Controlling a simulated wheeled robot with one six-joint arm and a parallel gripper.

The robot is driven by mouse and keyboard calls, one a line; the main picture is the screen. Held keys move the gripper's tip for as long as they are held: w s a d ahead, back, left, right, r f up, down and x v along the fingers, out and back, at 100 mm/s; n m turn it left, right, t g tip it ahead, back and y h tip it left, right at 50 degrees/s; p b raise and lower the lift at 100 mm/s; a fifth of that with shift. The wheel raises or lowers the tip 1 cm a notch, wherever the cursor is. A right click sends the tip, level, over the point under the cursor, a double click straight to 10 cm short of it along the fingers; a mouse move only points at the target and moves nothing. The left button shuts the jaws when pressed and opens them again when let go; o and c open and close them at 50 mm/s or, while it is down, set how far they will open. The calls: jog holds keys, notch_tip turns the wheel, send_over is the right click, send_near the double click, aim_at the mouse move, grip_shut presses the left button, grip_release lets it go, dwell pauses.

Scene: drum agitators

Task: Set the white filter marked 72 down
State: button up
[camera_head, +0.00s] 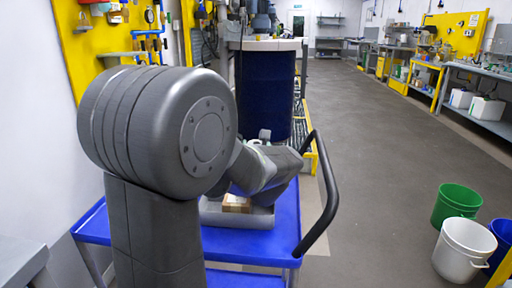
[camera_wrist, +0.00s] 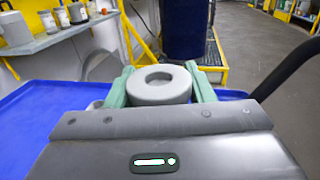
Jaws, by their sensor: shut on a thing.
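A white ring-shaped filter (camera_wrist: 158,92) with a round hole in its middle sits between the two pale green fingers of my gripper (camera_wrist: 160,72) in the wrist view. My gripper is shut on it, one finger on each side. No number 72 can be read on it. In the head view my arm hides most of the gripper, and a small white shape there is too small to tell. The blue cart top (camera_head: 262,247) lies below my gripper. I cannot tell the height of the filter above it.
A grey tray (camera_head: 212,214) with a brown and white item stands on the cart, partly behind my arm. The cart's black handle (camera_head: 328,190) curves up at right. A dark blue drum (camera_head: 264,90) stands behind. Green (camera_head: 457,206) and white (camera_head: 464,250) buckets stand on the floor at right.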

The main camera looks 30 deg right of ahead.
jog(key=o, duration=1)
jog(key=shift+r, duration=0.1)
jog(key=p+v, duration=0.1)
jog(key=v, duration=1.1)
jog(key=shift+p, duration=0.3)
